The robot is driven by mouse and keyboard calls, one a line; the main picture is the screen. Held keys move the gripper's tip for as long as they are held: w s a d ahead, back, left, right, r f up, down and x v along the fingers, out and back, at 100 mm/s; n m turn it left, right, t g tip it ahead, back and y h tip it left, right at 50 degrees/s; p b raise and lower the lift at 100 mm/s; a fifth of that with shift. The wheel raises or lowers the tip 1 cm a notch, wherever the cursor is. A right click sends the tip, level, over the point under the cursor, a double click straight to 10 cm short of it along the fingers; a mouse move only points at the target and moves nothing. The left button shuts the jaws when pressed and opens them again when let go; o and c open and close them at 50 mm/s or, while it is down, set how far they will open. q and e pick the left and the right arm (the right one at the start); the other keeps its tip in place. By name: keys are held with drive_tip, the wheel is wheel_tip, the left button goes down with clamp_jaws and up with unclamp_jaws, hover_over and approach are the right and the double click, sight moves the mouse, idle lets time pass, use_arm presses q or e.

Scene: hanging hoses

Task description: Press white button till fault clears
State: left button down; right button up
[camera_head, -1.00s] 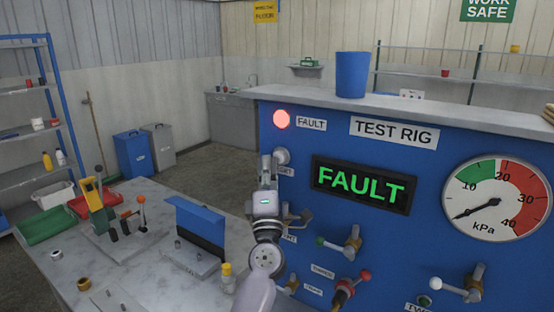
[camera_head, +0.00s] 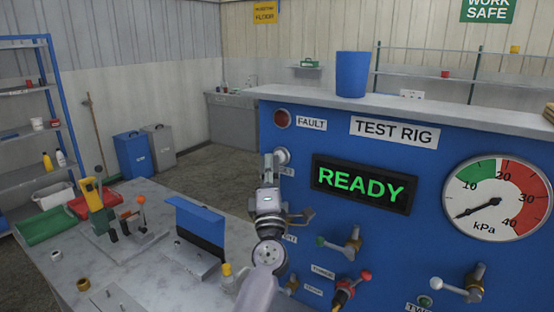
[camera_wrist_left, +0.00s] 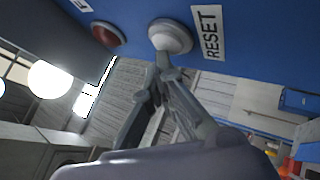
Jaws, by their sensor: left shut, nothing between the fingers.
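The white button (camera_wrist_left: 170,36) sits on the blue test rig panel beside a RESET label (camera_wrist_left: 208,32) in the left wrist view. In the head view the button (camera_head: 283,156) shows just above my left gripper (camera_head: 269,160). The gripper is shut and empty, its fingertips (camera_wrist_left: 165,64) at the button's lower edge; whether they touch it I cannot tell. The display (camera_head: 361,184) reads READY in green. The fault lamp (camera_head: 282,118) is dark red and unlit. My right gripper is not in view.
Several valves with coloured knobs (camera_head: 352,244) stick out of the panel below the display. A pressure gauge (camera_head: 497,199) is at the right, its needle low. A bench (camera_head: 150,262) with fixtures and trays stands at the left.

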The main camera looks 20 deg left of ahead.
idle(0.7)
use_arm(q)
drive_tip(key=shift+s+p, duration=0.55)
drive_tip(key=shift+s, duration=0.35)
drive_tip(key=s, duration=0.1)
drive_tip(key=s+p, duration=0.1)
drive_tip(key=s, duration=0.1)
drive_tip(key=s+a+p, duration=0.1)
drive_tip(key=s, duration=0.1)
drive_tip(key=shift+d, duration=0.1)
